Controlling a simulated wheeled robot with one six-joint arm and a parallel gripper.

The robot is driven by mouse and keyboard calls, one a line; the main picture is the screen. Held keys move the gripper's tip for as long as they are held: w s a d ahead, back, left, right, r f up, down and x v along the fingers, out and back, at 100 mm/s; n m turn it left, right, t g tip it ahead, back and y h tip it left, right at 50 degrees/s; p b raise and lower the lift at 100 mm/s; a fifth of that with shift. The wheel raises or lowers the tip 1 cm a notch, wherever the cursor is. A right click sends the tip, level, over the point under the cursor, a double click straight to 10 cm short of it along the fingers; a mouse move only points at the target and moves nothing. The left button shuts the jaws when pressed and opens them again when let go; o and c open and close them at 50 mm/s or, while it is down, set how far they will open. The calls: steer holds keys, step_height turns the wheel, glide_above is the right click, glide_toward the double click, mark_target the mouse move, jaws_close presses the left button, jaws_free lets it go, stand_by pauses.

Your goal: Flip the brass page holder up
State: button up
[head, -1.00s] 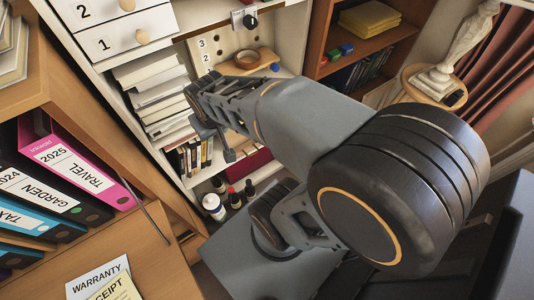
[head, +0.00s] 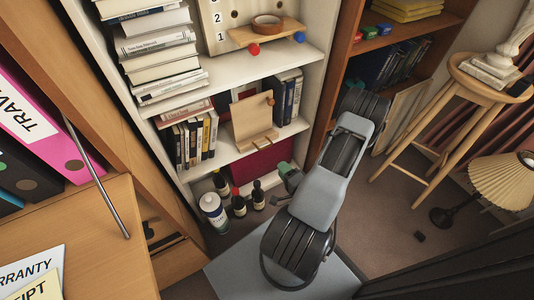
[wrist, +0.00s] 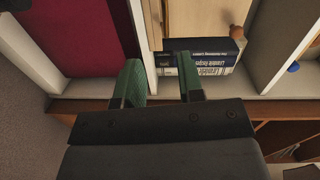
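A light wooden book stand (head: 250,118) stands on the middle shelf of the white bookcase in the head view. A small brown knob-like piece (head: 270,98) sits at its upper right edge and also shows in the wrist view (wrist: 237,32). I cannot tell whether this is the brass page holder; no clearly brass part shows. My gripper (head: 286,172) is below and in front of the stand, apart from it. In the wrist view its two green fingers (wrist: 160,82) are spread with nothing between them. The stand's face (wrist: 195,18) is partly cut off there.
Dark blue books (head: 290,95) stand right of the stand, more books (head: 197,138) to its left. A red box (head: 262,162) and several bottles (head: 238,202) are lower down. A wooden desk (head: 105,240) is at left, a stool (head: 470,75) at right.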

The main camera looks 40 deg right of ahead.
mark_target(267, 147)
steer(key=shift+m+t+h, duration=0.4)
steer(key=shift+m+h, duration=0.2)
steer(key=shift+m, duration=0.2)
steer(key=w+b, duration=0.1)
steer(key=w, duration=0.3)
steer(key=w+d, duration=0.1)
steer(key=w, duration=0.3)
steer(key=w+b, duration=0.1)
steer(key=w, duration=0.3)
steer(key=shift+w+d+b, duration=0.25)
steer(key=shift+d+b, duration=0.1)
steer(key=shift+d, duration=0.05)
jaws_close()
steer(key=shift+d, duration=0.1)
